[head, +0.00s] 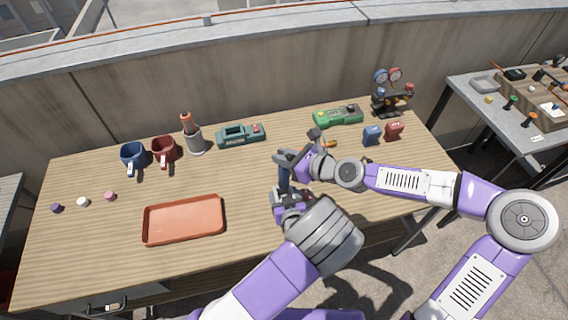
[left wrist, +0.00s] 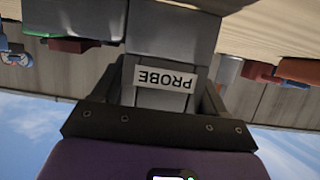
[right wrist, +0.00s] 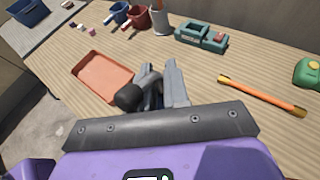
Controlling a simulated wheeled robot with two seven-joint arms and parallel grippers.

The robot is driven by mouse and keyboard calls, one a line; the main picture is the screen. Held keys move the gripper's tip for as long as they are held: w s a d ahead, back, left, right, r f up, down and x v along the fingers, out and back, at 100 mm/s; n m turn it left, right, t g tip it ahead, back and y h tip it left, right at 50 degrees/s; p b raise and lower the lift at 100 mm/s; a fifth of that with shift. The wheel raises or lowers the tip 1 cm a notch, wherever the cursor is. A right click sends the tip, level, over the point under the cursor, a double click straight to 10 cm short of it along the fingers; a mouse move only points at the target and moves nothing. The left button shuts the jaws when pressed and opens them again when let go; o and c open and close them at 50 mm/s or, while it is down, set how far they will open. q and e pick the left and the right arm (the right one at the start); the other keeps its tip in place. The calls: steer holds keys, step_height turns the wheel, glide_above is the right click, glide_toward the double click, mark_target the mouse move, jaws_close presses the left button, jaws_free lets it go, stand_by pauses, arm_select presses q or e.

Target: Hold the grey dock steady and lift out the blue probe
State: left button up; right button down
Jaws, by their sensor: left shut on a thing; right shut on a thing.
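The grey dock shows in the left wrist view with a white label reading PROBE (left wrist: 165,77), printed upside down there. My left gripper (head: 288,197) is shut on the dock, low over the middle front of the table. The blue probe (head: 284,180) shows as a narrow dark blue piece between my two grippers in the head view. My right gripper (head: 288,160) is just above the left one and shut on the probe's upper part. The jaws mostly hide the probe and dock. I cannot tell how far the probe sits in the dock.
An orange tray (head: 184,220) lies left of the grippers. An orange rod (right wrist: 262,95) lies nearby.

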arm_select(q)
steer(key=o, duration=1.3)
arm_select(e)
steer(key=shift+r, duration=0.1)
arm_select(q)
steer(key=p+v, duration=0.3)
steer(key=v, duration=0.5)
steer(key=shift+s+r, duration=0.1)
steer(key=shift+r, duration=0.1)
arm_select(e)
step_height(320, 180, up, 3)
arm_select(q)
steer(key=shift+s+d, duration=0.15)
steer(key=shift+s, duration=0.2)
